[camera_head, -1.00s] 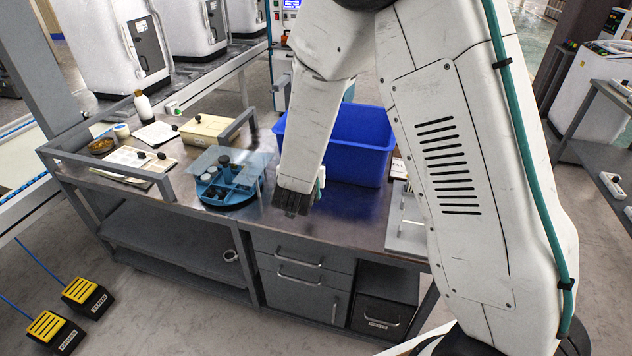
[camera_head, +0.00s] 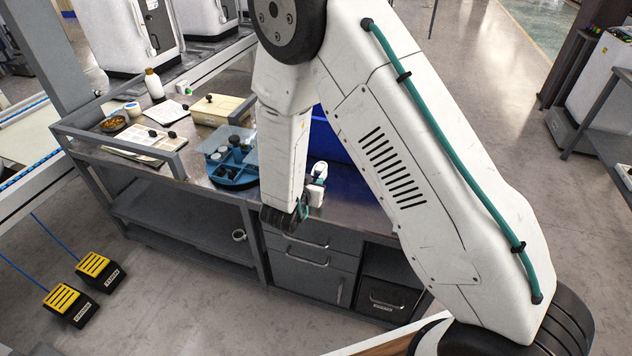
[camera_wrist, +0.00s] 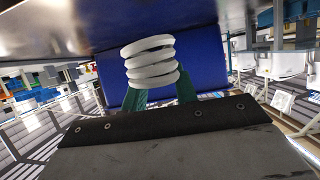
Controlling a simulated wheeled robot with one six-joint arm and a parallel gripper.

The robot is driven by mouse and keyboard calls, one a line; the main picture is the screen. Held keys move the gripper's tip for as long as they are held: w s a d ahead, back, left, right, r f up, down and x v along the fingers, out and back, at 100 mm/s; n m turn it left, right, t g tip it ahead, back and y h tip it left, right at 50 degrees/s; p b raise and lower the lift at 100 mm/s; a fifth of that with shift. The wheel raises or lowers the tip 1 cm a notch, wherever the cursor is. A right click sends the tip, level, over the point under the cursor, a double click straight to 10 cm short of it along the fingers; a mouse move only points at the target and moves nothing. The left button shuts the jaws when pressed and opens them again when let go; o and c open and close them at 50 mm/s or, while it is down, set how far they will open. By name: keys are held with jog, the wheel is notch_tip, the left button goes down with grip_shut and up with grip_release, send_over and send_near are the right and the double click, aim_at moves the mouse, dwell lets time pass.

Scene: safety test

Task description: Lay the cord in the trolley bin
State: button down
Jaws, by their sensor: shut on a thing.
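The white coiled cord (camera_wrist: 150,65) is between the teal fingers of my gripper (camera_wrist: 162,92) in the wrist view, with several loops stacked. In the head view, my gripper (camera_head: 308,203) is low near the bench's front edge above the drawers, and the cord (camera_head: 317,190) shows as a small white shape beside it. The blue bin (camera_head: 331,142) stands on the bench behind my arm and is mostly hidden by it. The bin's blue wall (camera_wrist: 205,65) fills the wrist view behind the cord, which appears outside the bin. The bin's inside is not visible.
The dark bench top (camera_head: 350,195) is bare in front of the bin. A blue round caddy (camera_head: 232,172) stands left of my forearm. Yellow pedals (camera_head: 93,265) are on the floor.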

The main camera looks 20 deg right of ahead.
aim_at(315, 174)
jog(key=w, duration=0.1)
jog(key=w+d, duration=0.1)
jog(key=w, duration=0.1)
jog(key=shift+d+f, duration=0.15)
jog(key=shift+d, duration=0.15)
jog(key=f, duration=0.3)
jog(key=shift+w+d+f, duration=0.15)
jog(key=shift+w+f, duration=0.05)
jog(key=shift+f, duration=0.1)
jog(key=c, duration=1.1)
grip_release()
jog(key=v, duration=1.2)
jog(key=shift+r, duration=0.15)
